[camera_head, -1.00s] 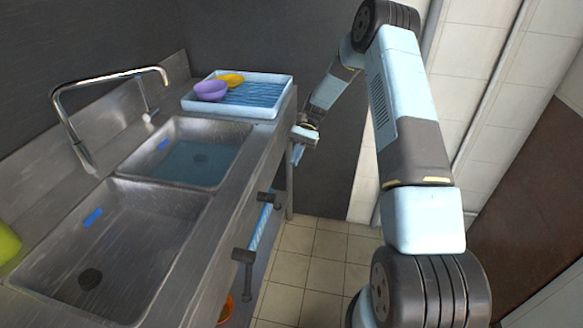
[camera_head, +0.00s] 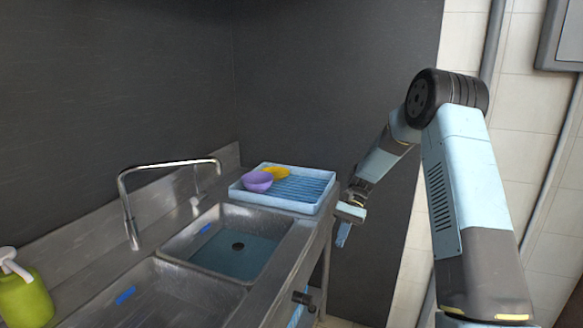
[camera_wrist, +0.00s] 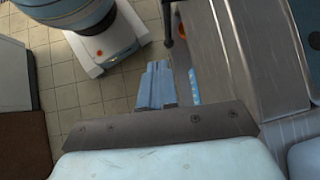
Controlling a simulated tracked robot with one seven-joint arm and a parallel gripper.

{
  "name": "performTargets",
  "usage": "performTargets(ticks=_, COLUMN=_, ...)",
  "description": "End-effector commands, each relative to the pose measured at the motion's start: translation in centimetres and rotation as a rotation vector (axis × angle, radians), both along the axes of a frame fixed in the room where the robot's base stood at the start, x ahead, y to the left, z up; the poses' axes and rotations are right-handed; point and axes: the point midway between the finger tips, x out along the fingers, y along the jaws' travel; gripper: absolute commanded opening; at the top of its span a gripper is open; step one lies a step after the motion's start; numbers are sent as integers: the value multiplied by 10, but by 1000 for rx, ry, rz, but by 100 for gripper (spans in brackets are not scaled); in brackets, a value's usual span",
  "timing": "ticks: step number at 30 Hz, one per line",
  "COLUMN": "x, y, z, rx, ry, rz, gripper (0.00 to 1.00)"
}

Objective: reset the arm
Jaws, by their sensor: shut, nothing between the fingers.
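My gripper (camera_head: 343,235) hangs at the end of my bent arm, just off the right front edge of the sink counter, beside the blue drying tray (camera_head: 318,207). Its fingers point down and touch nothing. In the wrist view the two blue fingers of my gripper (camera_wrist: 156,68) lie together with nothing between them. Tiled floor shows below them, with the steel counter (camera_wrist: 236,50) to their right.
The tray holds a purple bowl (camera_head: 257,182) and a yellow one (camera_head: 277,173). Two steel basins (camera_head: 238,248) and a tap (camera_head: 127,208) are left of it. A green pump bottle (camera_head: 22,298) stands far left. A dark wall rises behind. Tiled floor (camera_wrist: 88,97) is open beside the counter.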

Motion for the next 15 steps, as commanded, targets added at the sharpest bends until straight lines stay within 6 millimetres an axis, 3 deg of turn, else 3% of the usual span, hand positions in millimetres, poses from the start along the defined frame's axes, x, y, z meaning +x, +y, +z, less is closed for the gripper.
performTargets(ticks=3, x=-11, y=-3, z=33, rx=-31, ry=-74, rz=21, gripper=0)
performTargets(ticks=15, x=-59, y=-17, z=126, rx=-125, ry=-314, rz=92, gripper=0)
